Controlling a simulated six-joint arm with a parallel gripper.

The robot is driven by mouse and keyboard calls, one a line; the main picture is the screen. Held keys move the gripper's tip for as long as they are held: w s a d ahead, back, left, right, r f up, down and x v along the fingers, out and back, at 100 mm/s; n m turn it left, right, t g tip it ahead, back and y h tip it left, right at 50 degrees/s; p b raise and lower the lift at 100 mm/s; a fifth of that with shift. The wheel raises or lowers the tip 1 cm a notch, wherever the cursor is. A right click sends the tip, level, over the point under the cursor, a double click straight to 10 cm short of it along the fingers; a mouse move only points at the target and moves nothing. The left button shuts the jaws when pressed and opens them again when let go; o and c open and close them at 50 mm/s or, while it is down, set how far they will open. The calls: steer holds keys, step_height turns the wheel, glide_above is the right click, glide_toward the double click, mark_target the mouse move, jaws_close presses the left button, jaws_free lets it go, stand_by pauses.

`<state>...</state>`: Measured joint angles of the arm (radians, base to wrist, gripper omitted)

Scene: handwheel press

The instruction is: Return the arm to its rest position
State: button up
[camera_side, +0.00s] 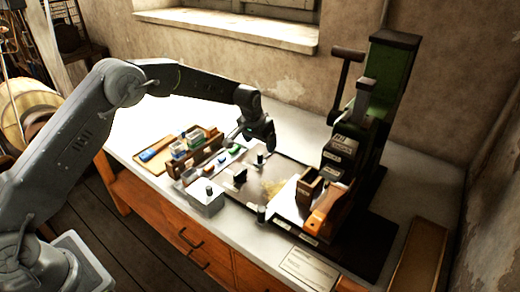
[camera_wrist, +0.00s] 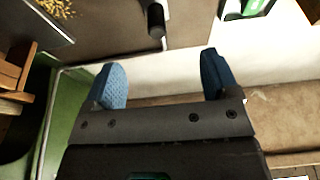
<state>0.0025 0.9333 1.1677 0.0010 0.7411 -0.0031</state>
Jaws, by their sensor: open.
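My gripper (camera_side: 258,140) hangs above the back part of the workbench, left of the press. Its two blue fingers also show in the wrist view (camera_wrist: 162,72), spread apart with nothing between them. The green and black press (camera_side: 384,85) stands at the right of the bench, apart from my gripper. A dark T-shaped handle (camera_side: 345,62) sticks up at its left side. In the wrist view, a short black post (camera_wrist: 156,18) and a green-and-white item (camera_wrist: 246,8) lie beyond the fingers.
A wooden rack (camera_side: 190,150) with small blue and green items stands left on the bench. A grey box with a black knob (camera_side: 206,198) is near the front edge. A dark plate with yellowish grains (camera_side: 270,185) lies mid-bench. The back-left bench top (camera_side: 135,125) looks clear.

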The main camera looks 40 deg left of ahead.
steer(key=shift+r, duration=1.1)
steer(key=shift+s+r, duration=0.1)
steer(key=shift+r, duration=0.3)
steer(key=s+r+t, duration=0.1)
steer(key=s+r, duration=1.6)
steer(key=r, duration=0.1)
steer(key=s+t, duration=0.1)
steer(key=s, duration=2.3)
steer(key=shift+f, duration=0.2)
steer(key=shift+c, duration=0.4)
